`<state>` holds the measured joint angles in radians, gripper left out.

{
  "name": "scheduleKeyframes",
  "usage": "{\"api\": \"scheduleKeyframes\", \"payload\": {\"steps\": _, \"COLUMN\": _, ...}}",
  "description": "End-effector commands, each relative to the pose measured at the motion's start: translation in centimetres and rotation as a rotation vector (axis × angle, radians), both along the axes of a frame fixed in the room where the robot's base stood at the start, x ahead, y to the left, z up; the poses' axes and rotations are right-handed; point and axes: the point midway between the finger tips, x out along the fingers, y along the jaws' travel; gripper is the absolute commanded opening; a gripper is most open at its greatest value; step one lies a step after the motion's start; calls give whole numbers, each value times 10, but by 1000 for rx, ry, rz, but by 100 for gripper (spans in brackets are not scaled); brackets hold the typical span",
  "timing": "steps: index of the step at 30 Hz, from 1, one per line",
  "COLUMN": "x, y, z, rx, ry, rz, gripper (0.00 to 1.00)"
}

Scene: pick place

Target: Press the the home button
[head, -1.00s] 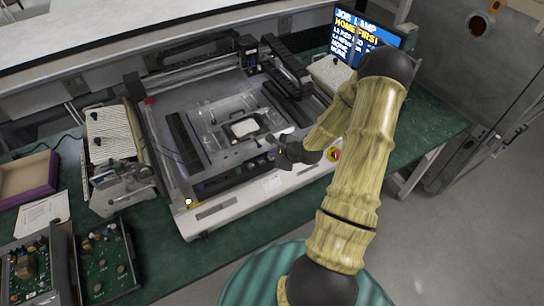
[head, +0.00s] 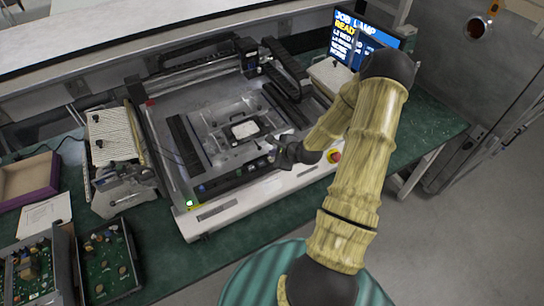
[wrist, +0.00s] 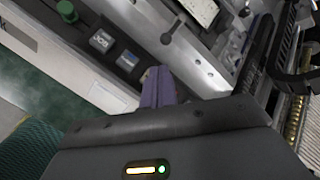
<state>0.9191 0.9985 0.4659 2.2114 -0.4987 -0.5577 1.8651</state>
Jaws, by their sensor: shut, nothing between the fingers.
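The machine (head: 215,212) has a front control strip with several small buttons. In the wrist view two blue-grey square buttons show, one (wrist: 101,40) with white lettering too small to read surely and one (wrist: 127,60) closer to my fingers. I cannot tell which is the home button; it may be hidden by my fingers. My gripper (wrist: 158,88) is shut and empty, its purple fingertips at the strip just beside the nearer square button. In the head view my gripper (head: 272,148) is over the right part of the strip. Contact cannot be told.
A green lamp (head: 189,203) glows at the machine's front left corner. A screen (head: 362,38) reads "JOB LAMP" and "READY", partly hidden by my arm. A red stop button (head: 334,157) sits right of my gripper. Circuit board trays (head: 108,262) lie on the left bench.

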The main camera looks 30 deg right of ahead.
Motion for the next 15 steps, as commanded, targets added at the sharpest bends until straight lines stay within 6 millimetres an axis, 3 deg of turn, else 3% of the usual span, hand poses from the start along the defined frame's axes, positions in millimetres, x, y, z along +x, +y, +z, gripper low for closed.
{"api": "scheduleKeyframes", "payload": {"steps": 10, "x": 0, "y": 0, "z": 2, "rx": 0, "ry": 0, "rz": 0, "gripper": 0}}
{"api": "scheduleKeyframes", "payload": {"steps": 15, "x": 0, "y": 0, "z": 13, "rx": 0, "ry": 0, "rz": -2, "gripper": 0}}
